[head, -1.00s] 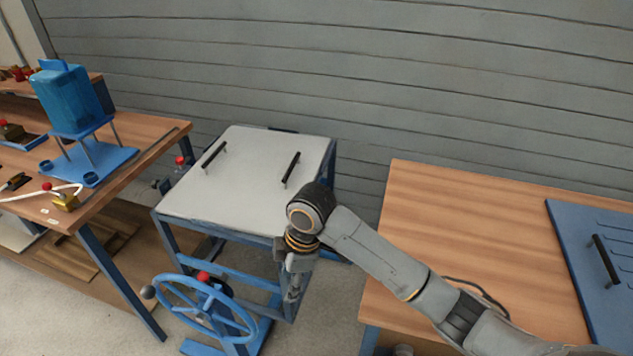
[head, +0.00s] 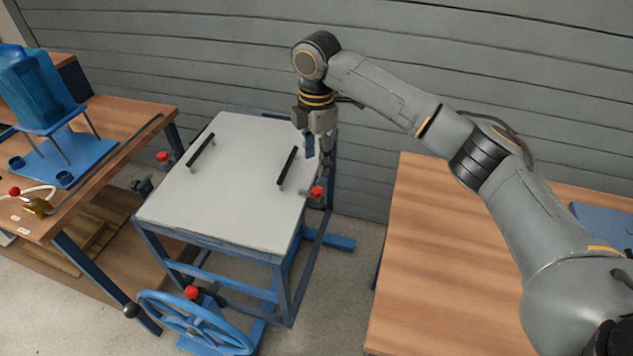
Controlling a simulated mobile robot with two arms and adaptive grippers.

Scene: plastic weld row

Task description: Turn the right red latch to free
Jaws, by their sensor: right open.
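The right red latch (head: 317,192) sits at the right edge of the grey panel (head: 232,200), low on the frame's right side. My right gripper (head: 325,162) is open and points down, just above and slightly behind the latch, apart from it as far as I can see. Part of its fingers is hard to make out against the blue frame. A second red latch (head: 162,156) shows at the panel's left side. My left gripper is not in view.
The panel has two black handles (head: 201,150) and (head: 288,166). A blue handwheel (head: 195,322) with a red knob stands in front. A wooden bench (head: 450,260) is at the right, another (head: 125,120) at the left with a blue tank (head: 38,90). A grey wall is behind.

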